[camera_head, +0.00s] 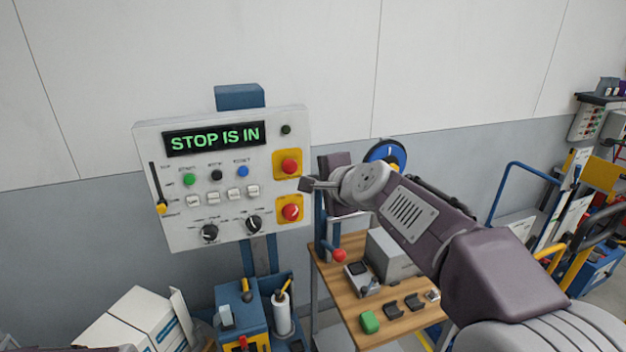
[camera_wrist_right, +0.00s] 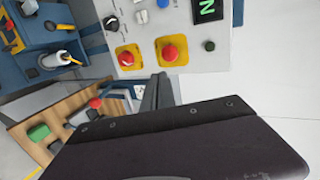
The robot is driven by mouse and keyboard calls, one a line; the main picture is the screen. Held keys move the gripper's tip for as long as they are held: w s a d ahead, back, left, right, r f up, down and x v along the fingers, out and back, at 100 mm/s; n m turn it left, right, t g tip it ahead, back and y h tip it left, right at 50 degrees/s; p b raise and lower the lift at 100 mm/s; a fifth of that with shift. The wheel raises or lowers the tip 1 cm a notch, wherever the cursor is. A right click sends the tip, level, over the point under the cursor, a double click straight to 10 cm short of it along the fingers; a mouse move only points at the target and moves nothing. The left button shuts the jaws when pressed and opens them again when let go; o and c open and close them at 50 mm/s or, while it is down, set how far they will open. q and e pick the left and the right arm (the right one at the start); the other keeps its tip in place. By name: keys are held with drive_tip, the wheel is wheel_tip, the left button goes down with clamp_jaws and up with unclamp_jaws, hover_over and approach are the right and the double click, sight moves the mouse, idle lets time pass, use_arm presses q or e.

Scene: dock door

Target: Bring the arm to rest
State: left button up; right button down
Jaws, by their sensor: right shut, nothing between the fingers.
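The white control panel (camera_head: 222,180) stands in front of the wall, and its display (camera_head: 214,138) reads "STOP IS IN" in green. Two red buttons on yellow plates sit at its right edge, an upper one (camera_head: 290,166) and a lower one (camera_head: 291,212). The upper button (camera_wrist_right: 170,53) and the lower button (camera_wrist_right: 126,58) also show in the right wrist view. My right gripper (camera_head: 306,185) is shut and empty, beside the panel's right edge at a height between the two buttons. Its fingers (camera_wrist_right: 156,92) look apart from both buttons. My left gripper is out of view.
A wooden-topped table (camera_head: 352,308) below my right arm holds a grey box (camera_head: 390,255), a red-knobbed device (camera_head: 339,256) and a green block (camera_head: 369,321). A blue post carries the panel. White boxes (camera_head: 130,318) stand at lower left. Carts and a blue rail (camera_head: 505,190) stand at right.

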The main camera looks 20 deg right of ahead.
drive_tip(key=s+a+f+n+g, duration=0.2)
drive_tip(key=s+f+n+g, duration=0.15)
drive_tip(key=f, duration=0.85)
drive_tip(key=s+a+f+n+g, duration=0.25)
drive_tip(key=s+f+g, duration=0.2)
drive_tip(key=f, duration=0.75)
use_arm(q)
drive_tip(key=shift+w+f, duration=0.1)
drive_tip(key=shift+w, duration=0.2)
use_arm(e)
drive_tip(key=s+d+f+n+g, duration=0.1)
drive_tip(key=s+f+n+g, duration=0.1)
drive_tip(key=s+f+n, duration=0.2)
drive_tip(key=s+d+f+n+g+h, duration=0.1)
drive_tip(key=s+f+n, duration=0.4)
drive_tip(key=s, duration=0.6)
drive_tip(key=shift+d+f+n+g, duration=0.2)
drive_tip(key=shift+d+n+g, duration=0.4)
drive_tip(key=shift+d+n, duration=0.2)
drive_tip(key=shift+s, duration=0.1)
